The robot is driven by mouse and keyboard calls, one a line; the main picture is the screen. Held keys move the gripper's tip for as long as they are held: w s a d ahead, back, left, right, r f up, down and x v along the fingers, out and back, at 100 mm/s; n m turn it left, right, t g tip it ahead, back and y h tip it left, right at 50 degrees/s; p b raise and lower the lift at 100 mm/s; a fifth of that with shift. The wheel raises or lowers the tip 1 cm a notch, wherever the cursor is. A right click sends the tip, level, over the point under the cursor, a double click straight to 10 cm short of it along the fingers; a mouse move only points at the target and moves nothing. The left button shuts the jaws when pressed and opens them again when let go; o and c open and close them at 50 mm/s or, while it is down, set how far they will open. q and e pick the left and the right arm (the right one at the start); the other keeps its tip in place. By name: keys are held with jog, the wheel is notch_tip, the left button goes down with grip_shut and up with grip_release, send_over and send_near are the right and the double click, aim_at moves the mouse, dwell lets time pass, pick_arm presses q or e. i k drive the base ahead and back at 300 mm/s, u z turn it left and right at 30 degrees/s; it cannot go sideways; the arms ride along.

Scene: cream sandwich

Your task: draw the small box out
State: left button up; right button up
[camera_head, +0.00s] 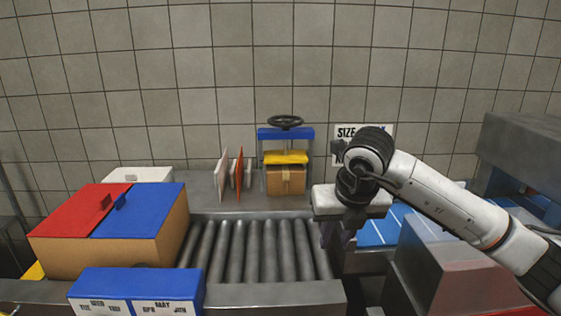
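A small brown cardboard box (286,180) stands under a yellow plate (285,157) in a blue-topped press (285,133) at the back of the counter. A strip of tape runs down its front face. My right gripper (337,241) points down over the right end of the roller conveyor (255,250), in front and to the right of the small box, and apart from it. Its dark fingers look spread with nothing between them, though they are partly hard to make out. My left gripper is not in view.
A large carton (110,250) with red and blue lids stands at the left. A blue block with printed labels (135,290) is in front. Thin upright panels (238,175) stand left of the press. A blue surface (385,232) lies right. The rollers are clear.

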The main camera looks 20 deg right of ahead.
aim_at(286, 179)
jog(key=i, duration=1.1)
